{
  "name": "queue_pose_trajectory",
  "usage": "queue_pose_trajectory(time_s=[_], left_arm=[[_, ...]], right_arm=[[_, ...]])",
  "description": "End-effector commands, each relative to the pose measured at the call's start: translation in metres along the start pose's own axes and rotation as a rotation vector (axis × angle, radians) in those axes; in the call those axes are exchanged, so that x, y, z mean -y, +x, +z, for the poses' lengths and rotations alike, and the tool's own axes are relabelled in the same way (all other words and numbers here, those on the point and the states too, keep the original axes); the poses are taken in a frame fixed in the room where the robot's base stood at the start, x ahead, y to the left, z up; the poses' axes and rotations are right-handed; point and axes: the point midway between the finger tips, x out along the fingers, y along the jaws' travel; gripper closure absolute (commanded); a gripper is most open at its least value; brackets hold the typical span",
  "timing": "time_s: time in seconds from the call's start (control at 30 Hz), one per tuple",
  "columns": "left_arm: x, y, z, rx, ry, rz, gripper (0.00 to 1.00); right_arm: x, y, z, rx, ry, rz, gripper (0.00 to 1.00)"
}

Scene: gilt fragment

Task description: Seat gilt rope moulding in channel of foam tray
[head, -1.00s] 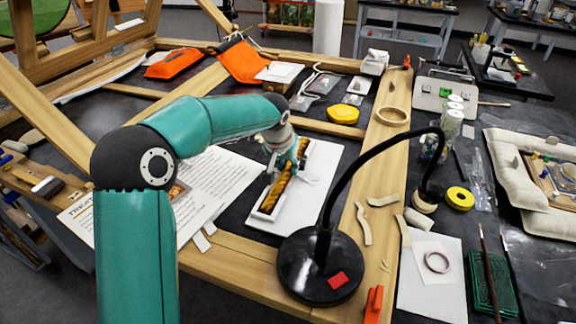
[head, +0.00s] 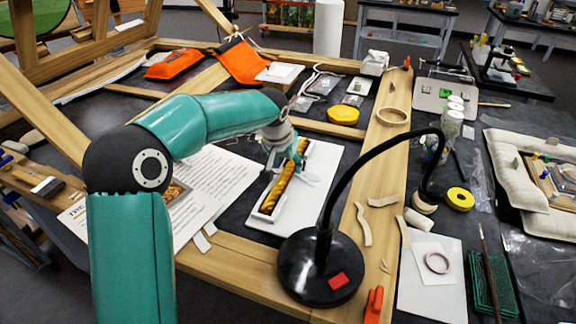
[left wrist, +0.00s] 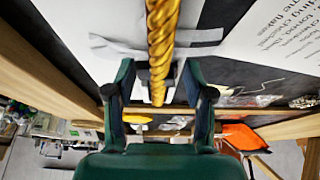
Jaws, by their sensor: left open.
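The gilt rope moulding (head: 284,187) is a twisted gold bar lying lengthwise along the narrow white foam tray (head: 256,216). It appears to lie in the channel, but I cannot tell how deep it sits. My left gripper (head: 284,160) is open at the moulding's far end, which is partly hidden by the fingers. In the left wrist view, the two dark green fingers (left wrist: 159,100) stand apart with the moulding (left wrist: 162,45) running between them. Dark gaps show between each fingertip and the moulding. My right gripper is out of sight.
A white sheet (head: 327,160) lies under the tray. A black lamp (head: 318,272) with a curved neck stands close in front and to the right. Printed pages (head: 205,180) lie to the left. Wooden beams (head: 372,180) border this area.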

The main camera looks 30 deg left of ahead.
Motion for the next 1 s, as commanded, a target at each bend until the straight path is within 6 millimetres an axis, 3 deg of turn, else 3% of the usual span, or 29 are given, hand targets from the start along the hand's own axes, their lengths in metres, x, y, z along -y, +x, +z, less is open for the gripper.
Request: queue_pose_trajectory(time_s=[0.3,0.5,0.67,1.0], left_arm=[[0.0,-0.065,-0.002,-0.006,0.0,0.002,0.46],[-0.001,-0.095,-0.001,-0.002,0.001,0.001,0.46],[-0.001,-0.105,0.0,-0.001,0.001,0.001,0.46],[-0.001,-0.106,0.0,0.0,0.001,0.001,0.46]], right_arm=[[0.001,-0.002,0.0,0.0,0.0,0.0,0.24],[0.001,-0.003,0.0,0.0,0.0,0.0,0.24],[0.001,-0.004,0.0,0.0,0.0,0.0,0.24],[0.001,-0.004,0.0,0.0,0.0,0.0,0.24]])
